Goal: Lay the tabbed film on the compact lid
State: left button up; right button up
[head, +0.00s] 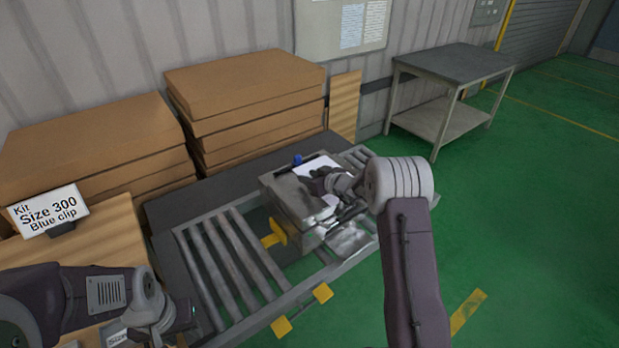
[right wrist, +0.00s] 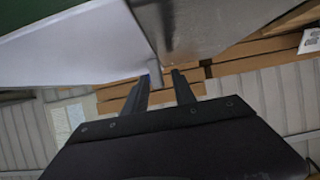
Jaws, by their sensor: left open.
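The white film (head: 318,165) lies over the upper right part of the grey metal compact lid (head: 283,190) in the head view. A pale sheet, likely this film (right wrist: 75,45), fills the upper left of the right wrist view, its narrow tab reaching near the fingertips. My right gripper (head: 312,182) is over the film; in the right wrist view its fingers (right wrist: 160,76) stand apart with a gap between them. Whether they touch the tab is unclear. My left gripper (head: 182,318) is open, low at the left, away from the lid.
A blue clip (head: 297,159) sits at the lid's back edge. The box rests on a roller conveyor (head: 225,255) with yellow brackets. A shiny silvery piece (head: 350,240) lies right of the box. Cardboard stacks (head: 245,95) and a kit sign (head: 48,210) stand behind and left.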

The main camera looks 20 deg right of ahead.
jog(key=shift+r+p, duration=0.3)
jog(key=shift+p, duration=0.1)
jog(key=shift+s+d, duration=0.15)
jog(key=shift+s, duration=0.2)
jog(key=b+v, duration=0.3)
jog(key=v, duration=0.8)
jog(key=shift+s+r, duration=0.1)
jog(key=shift+s, duration=0.05)
jog(key=s+a+f+m+g+y, duration=0.1)
jog(key=s+a+f+g, duration=0.2)
jog(key=s+a, duration=0.3)
jog(key=s+a+f+g, duration=0.4)
jog(key=s+a, duration=0.1)
jog(key=s, duration=0.2)
jog(key=s+d+f+m+g+h, duration=0.1)
jog(key=s+d+f+g+h, duration=0.1)
jog(key=s, duration=0.5)
jog(key=s+d+f+m+g+h, duration=0.1)
jog(key=s+d+f+m+h, duration=0.1)
jog(key=s, duration=0.5)
jog(key=shift+s+d+g+h, duration=0.25)
jog(key=shift+s+g+h, duration=0.15)
jog(key=shift+h, duration=0.2)
